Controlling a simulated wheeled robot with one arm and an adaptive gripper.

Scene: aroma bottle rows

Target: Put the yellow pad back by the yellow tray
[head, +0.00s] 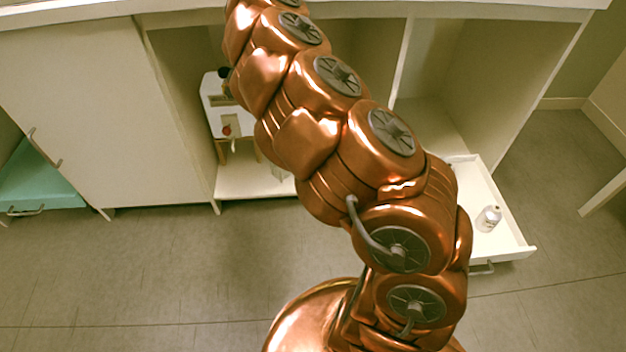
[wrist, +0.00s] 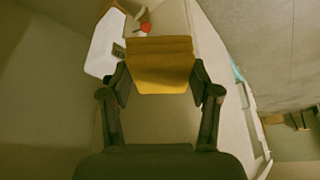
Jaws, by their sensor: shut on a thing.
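The yellow pad (wrist: 160,62) is between the fingers of my gripper (wrist: 160,80) in the wrist view. The fingers are shut on its left and right sides. The pad has faint lines across it and its face fills the gap between the fingertips. In the head view my copper arm reaches up toward the cabinet, and the gripper and pad are out of sight. I cannot make out a yellow tray in either view.
A white appliance (head: 222,105) with a red knob (head: 227,130) stands in the cabinet's open middle bay. An open white drawer (head: 512,251) at right holds a small bottle (head: 488,218). A teal drawer (head: 40,182) sticks out at left. The floor in front is clear.

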